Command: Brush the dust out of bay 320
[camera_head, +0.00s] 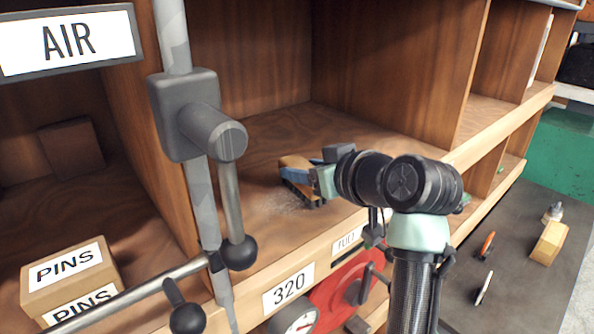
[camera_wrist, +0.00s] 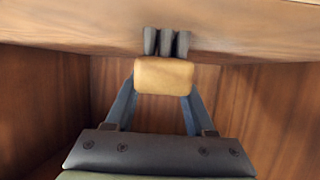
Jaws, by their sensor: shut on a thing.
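Bay 320 is an open wooden bay whose floor (camera_head: 262,150) shows behind a front ledge bearing the 320 label (camera_head: 289,287). My gripper (camera_head: 296,173) is inside the bay, low over its floor. It is shut on a brush with a tan wooden back (camera_head: 294,162) and dark bristles. In the wrist view the brush back (camera_wrist: 164,76) sits between the two blue-grey fingers, with dark bristle tufts (camera_wrist: 166,42) at the wood surface. Pale dust (camera_head: 284,204) lies on the floor beside the bristles, towards the front. My arm hides the bay's front right part.
A grey pipe (camera_head: 175,40) with a valve body and ball-ended levers (camera_head: 238,251) stands before the bay's left side. A PINS box (camera_head: 70,276) sits in the left bay. A red disc and gauge (camera_head: 297,322) are below the ledge. Small tools lie on the grey surface (camera_head: 515,230) at right.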

